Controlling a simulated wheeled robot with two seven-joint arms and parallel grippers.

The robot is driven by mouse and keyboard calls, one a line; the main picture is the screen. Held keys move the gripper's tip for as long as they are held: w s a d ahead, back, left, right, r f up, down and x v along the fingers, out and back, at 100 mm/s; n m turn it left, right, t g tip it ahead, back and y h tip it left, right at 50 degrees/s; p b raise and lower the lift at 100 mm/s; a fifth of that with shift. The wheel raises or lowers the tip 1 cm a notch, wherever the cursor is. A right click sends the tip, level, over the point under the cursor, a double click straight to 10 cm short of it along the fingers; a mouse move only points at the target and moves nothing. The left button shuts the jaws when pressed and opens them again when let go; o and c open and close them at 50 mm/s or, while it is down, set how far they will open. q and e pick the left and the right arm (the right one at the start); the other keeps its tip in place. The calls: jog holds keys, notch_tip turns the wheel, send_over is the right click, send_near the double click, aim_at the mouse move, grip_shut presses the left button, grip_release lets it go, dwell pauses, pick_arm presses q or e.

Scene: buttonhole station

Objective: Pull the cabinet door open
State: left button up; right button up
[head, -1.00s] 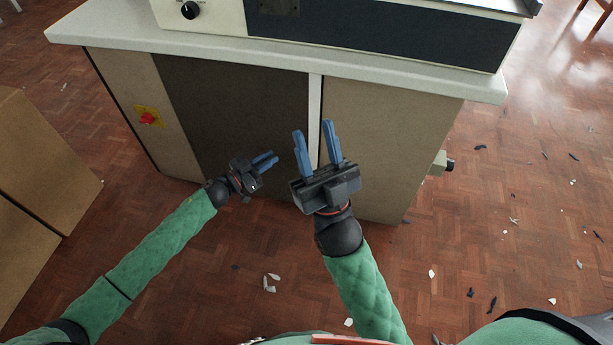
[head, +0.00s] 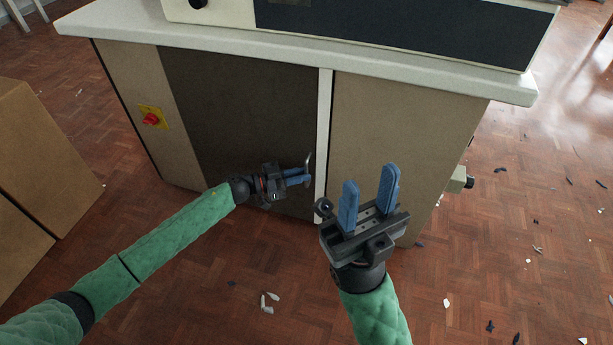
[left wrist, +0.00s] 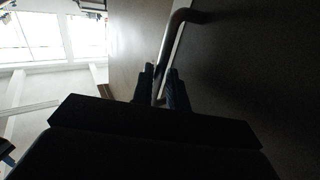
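The cabinet door (head: 235,110) is a dark brown panel below the white worktop, and it stands closed. A thin metal handle (head: 309,160) is at its right edge. In the left wrist view the bent handle bar (left wrist: 168,40) runs down between the fingertips. My left gripper (head: 300,176) is at the handle, its blue fingers close together on either side of the bar, seemingly shut on it; the contact itself is dark. My right gripper (head: 370,196) is open and empty in front of the beige right panel, with its fingers pointing up.
A white post (head: 323,130) separates the door from the beige panel (head: 400,140). A red knob on a yellow plate (head: 151,118) is on the left panel. Cardboard-coloured boxes (head: 40,150) stand at left. Scraps lie on the otherwise clear parquet floor (head: 230,270).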

pick_arm(q)
jog(key=shift+x, duration=1)
grip_shut()
jog(key=shift+s, duration=0.15)
